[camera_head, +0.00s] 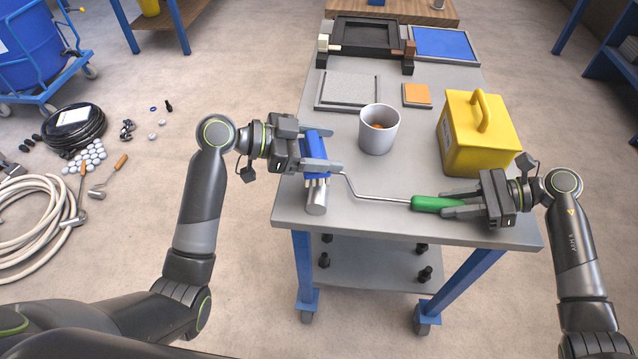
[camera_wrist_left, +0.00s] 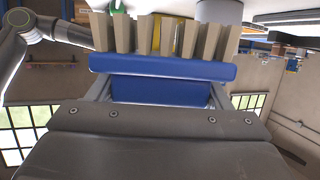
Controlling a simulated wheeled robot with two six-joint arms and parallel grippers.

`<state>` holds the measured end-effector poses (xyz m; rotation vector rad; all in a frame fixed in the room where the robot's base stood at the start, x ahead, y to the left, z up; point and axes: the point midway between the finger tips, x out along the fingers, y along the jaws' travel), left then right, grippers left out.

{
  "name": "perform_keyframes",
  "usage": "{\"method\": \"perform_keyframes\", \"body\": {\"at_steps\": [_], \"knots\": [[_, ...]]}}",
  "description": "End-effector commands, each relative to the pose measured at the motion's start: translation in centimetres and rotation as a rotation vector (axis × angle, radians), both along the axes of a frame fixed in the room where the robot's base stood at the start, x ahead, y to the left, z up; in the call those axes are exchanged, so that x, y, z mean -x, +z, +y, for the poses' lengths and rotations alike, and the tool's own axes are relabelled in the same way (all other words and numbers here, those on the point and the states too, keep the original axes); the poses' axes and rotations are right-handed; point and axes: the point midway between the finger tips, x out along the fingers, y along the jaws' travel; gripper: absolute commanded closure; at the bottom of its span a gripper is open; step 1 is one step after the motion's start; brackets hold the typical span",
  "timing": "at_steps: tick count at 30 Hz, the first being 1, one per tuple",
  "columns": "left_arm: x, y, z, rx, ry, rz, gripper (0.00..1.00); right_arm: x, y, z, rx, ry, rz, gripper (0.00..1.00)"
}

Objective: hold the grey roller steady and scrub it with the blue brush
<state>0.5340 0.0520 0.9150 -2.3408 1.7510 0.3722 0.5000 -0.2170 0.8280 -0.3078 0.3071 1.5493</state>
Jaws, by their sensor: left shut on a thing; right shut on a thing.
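The blue brush (camera_head: 316,146) is held between the fingers of my left gripper (camera_head: 322,150), above the near left part of the table. Its pale bristles (camera_head: 316,182) point down at the grey roller (camera_head: 316,200), whose near end shows below them. The bristles look to be at the roller, but contact is not clear. In the left wrist view the brush (camera_wrist_left: 163,68) fills the middle, with bristles (camera_wrist_left: 165,36) above it. My right gripper (camera_head: 468,202) is shut on the roller's green handle (camera_head: 430,203). A bent metal rod (camera_head: 375,198) joins handle and roller.
On the grey table (camera_head: 360,222) stand a grey-white cup (camera_head: 379,135) and a yellow box (camera_head: 478,145) close behind the right gripper. Farther back are a grey tray (camera_head: 347,92), an orange block (camera_head: 417,95), a black frame (camera_head: 366,38) and a blue tray (camera_head: 445,44). The front edge is near.

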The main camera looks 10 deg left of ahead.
Motion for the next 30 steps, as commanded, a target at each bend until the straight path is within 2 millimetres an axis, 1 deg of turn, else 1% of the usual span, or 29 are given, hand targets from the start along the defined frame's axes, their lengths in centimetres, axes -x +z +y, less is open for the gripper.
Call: {"method": "perform_keyframes", "body": {"at_steps": [5, 24, 30], "knots": [[0.1, 0.7, 0.6, -0.001, 0.002, -0.005, 0.52, 0.0, 0.0, 0.0, 0.002, -0.002, 0.001, 0.96], [1.3, 5.7, 4.5, -0.001, 0.002, -0.005, 0.52, 0.0, -0.1, -0.1, 0.003, -0.002, 0.001, 0.96], [1.6, 6.8, 5.4, 0.000, 0.001, -0.001, 0.52, 0.0, -0.1, -0.1, 0.003, -0.002, 0.001, 0.96]]}}
